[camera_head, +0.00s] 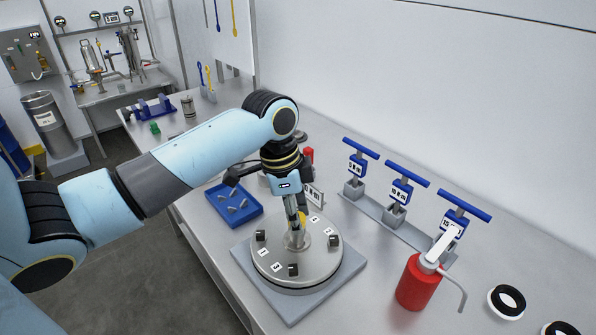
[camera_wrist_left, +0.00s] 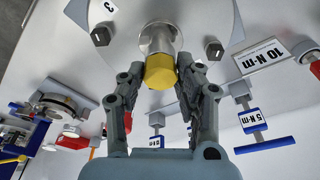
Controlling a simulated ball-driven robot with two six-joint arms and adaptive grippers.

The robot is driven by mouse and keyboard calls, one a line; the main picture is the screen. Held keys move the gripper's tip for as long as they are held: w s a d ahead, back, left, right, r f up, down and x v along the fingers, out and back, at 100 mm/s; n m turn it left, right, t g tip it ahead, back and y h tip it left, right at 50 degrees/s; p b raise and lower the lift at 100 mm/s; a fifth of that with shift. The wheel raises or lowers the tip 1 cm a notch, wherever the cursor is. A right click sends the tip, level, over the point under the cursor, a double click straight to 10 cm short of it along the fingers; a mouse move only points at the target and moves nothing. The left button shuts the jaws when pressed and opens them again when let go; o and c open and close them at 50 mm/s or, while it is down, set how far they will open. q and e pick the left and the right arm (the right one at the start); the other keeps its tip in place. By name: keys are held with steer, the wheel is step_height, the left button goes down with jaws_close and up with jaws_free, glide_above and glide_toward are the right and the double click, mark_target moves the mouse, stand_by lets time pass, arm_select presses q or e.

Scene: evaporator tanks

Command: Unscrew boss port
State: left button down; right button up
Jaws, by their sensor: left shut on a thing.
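The round metal lid (camera_head: 268,274) lies on a grey base plate on the bench, with black bolts and numbered labels around its rim. The silver boss port (camera_head: 296,241) rises from the lid's middle. A yellow hex cap (camera_wrist_left: 161,72) sits on the end of the boss (camera_wrist_left: 157,38) in the left wrist view. My left gripper (camera_head: 297,223) points down over the boss. Its two fingers (camera_wrist_left: 160,82) are shut on the yellow cap, one on each side. In the head view the fingers hide most of the cap. My right gripper is not in view.
A blue tray (camera_head: 250,217) with small metal parts lies left of the lid. Several blue T-handle torque tools (camera_head: 402,190) stand in a rack to the right. A red bottle (camera_head: 415,287) stands right of the lid, near black-and-white rings (camera_head: 507,301). The wall rises behind.

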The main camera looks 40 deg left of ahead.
arm_select(q)
steer(key=n, duration=0.3)
steer(key=n+y, duration=0.1)
steer(key=n, duration=0.2)
steer(key=shift+d+n+t, duration=0.1)
steer(key=shift+n+t, duration=0.2)
steer(key=shift+n, duration=0.9)
steer(key=shift+n+y, duration=0.3)
steer(key=shift+n, duration=0.7)
steer(key=n, duration=0.3)
steer(key=shift+y, duration=0.3)
